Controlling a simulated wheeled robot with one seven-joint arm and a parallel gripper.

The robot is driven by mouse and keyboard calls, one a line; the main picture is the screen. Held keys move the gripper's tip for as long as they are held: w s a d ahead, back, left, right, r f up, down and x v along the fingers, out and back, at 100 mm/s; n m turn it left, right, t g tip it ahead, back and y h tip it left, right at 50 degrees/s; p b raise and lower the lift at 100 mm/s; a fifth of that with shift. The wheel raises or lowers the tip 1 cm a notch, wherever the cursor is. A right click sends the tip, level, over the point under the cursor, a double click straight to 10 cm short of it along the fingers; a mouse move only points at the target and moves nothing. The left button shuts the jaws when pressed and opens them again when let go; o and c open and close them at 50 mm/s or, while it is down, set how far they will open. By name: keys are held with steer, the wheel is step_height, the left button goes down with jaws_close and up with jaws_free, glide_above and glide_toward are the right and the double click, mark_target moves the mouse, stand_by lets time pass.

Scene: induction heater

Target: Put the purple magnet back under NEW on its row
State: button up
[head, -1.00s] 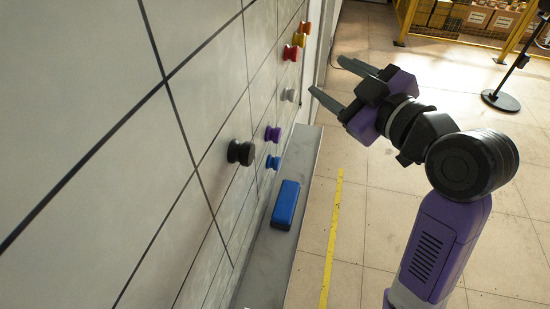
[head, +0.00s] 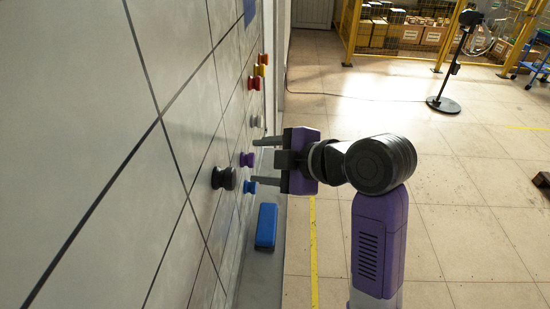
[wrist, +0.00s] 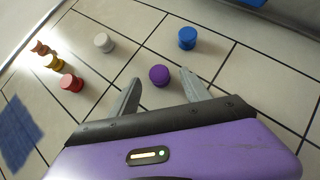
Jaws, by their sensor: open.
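The purple magnet (head: 247,159) is a small round knob on the pale gridded board (head: 90,90). In the wrist view the purple magnet (wrist: 159,75) shows between and just ahead of my two fingers. My gripper (head: 252,162) is open and points at the board, its fingertips above and below the magnet in the head view; it also shows in the wrist view (wrist: 159,80). I cannot tell whether the fingers touch the magnet. The word NEW is not readable in either view.
A black magnet (head: 223,178) and a blue magnet (head: 241,185) sit close by. White (head: 256,121), red (head: 252,83), yellow (head: 259,72) and orange (head: 263,59) magnets are farther along the board. A blue block (head: 266,226) lies on the ledge below. Open floor lies right.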

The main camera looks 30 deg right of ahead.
steer(key=shift+x, duration=1.1)
jaws_close()
steer(key=s+d+p, duration=0.1)
steer(key=s+d, duration=0.3)
steer(key=d, duration=0.1)
steer(key=shift+d+p, duration=0.4)
stand_by(0.6)
